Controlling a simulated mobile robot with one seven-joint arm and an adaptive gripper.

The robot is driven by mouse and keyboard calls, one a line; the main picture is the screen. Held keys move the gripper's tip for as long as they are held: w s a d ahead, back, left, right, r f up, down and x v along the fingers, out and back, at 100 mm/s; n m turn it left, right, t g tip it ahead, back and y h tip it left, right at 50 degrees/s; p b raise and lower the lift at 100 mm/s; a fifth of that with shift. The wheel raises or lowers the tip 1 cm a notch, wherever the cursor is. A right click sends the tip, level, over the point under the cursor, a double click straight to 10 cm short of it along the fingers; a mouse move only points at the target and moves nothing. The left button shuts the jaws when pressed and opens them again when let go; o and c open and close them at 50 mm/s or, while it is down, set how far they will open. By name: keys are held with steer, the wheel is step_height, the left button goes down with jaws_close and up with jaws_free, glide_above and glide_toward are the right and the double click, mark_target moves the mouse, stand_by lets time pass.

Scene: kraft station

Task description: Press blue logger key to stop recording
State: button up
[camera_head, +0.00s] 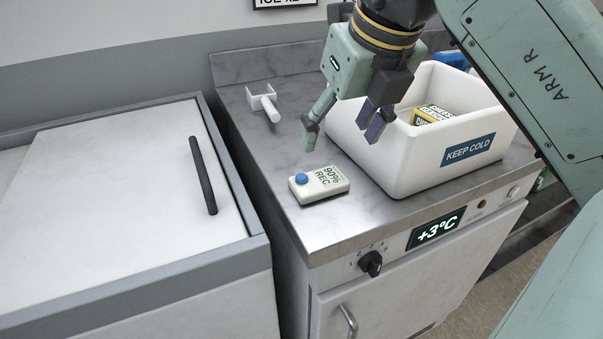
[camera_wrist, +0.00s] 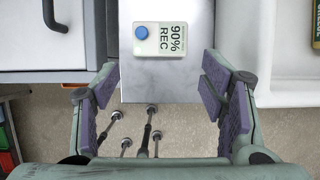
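The logger (camera_head: 320,184) is a small cream box lying flat on the steel counter near its front left edge. Its label reads "90% REC". The round blue key (camera_head: 301,178) stands on its left end. The key also shows in the wrist view (camera_wrist: 141,32), above and between the fingers. My gripper (camera_head: 344,138) is above the counter, behind and to the right of the logger, pointing down. In the wrist view its purple-padded fingers (camera_wrist: 160,95) are wide apart with nothing between them. It is apart from the logger and the key.
A white "KEEP COLD" bin (camera_head: 417,160) holding a yellow-green box (camera_head: 432,115) stands right of the logger. A white bracket with a handle (camera_head: 264,103) lies at the back left. A closed white lid with a black handle (camera_head: 203,175) is to the left. The counter (camera_head: 270,150) left of the logger is clear.

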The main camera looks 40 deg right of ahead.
jaws_close()
stand_by(0.7)
stand_by(1.1)
